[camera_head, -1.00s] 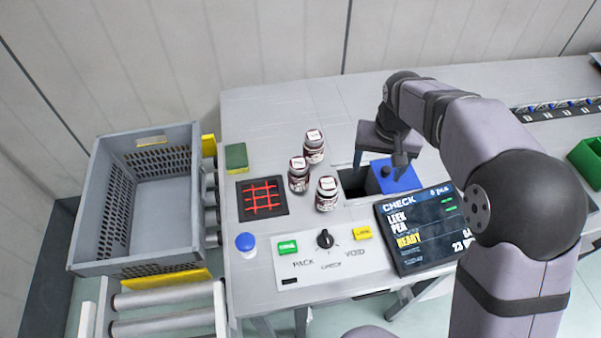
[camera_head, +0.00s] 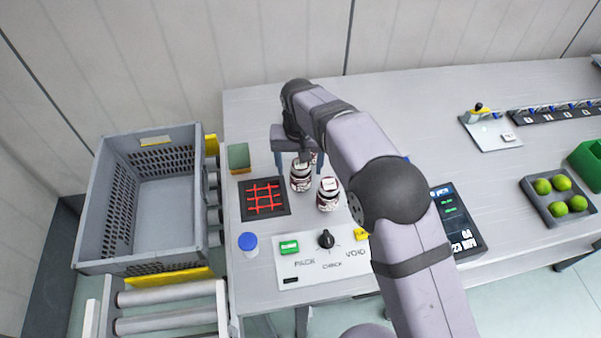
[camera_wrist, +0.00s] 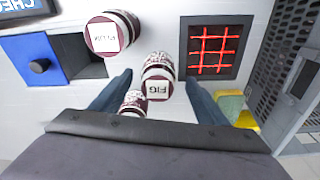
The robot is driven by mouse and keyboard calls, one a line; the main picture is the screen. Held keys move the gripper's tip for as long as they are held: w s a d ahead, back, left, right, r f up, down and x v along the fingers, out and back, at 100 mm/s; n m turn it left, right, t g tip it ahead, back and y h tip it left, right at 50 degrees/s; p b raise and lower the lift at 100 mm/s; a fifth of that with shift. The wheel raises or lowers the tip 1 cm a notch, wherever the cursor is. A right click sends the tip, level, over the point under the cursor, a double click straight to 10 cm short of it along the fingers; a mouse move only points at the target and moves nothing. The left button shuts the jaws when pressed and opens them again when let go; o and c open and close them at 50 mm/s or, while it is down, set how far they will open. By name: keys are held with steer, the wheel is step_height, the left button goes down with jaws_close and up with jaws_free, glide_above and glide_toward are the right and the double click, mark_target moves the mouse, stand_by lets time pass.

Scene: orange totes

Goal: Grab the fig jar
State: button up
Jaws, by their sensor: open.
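The fig jar (camera_wrist: 158,78), dark with a white lid label reading FIG, stands in the middle of the wrist view. In the head view it is the jar (camera_head: 301,178) just in front of my gripper (camera_head: 295,160). My gripper is open, and in the wrist view its blue-grey fingers (camera_wrist: 159,78) show on either side of the fig jar. A third jar (camera_wrist: 133,103) also shows between the fingers, partly hidden by the gripper body. A plum jar (camera_wrist: 110,33) stands outside the left finger; it also shows in the head view (camera_head: 328,194).
A black pad with a red grid (camera_head: 264,198) lies left of the jars. A green block (camera_head: 239,156) and blue-capped container (camera_head: 248,243) stand near the table's left edge. A grey crate (camera_head: 88,222) stands further left. A button panel (camera_head: 310,266) lies in front.

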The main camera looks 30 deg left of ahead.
steer(key=shift+w+a+f+p, duration=0.1)
steer(key=shift+w+f+p, duration=0.2)
steer(key=shift+f+p, duration=0.55)
steer(key=shift+w+a+f+p, duration=0.1)
steer(key=shift+w+f+p, duration=0.3)
steer(key=shift+f, duration=0.75)
steer(key=shift+s+f, duration=0.1)
steer(key=shift+f, duration=0.6)
steer(key=shift+r, duration=0.1)
steer(key=c, duration=1.4)
steer(key=shift+a, duration=0.1)
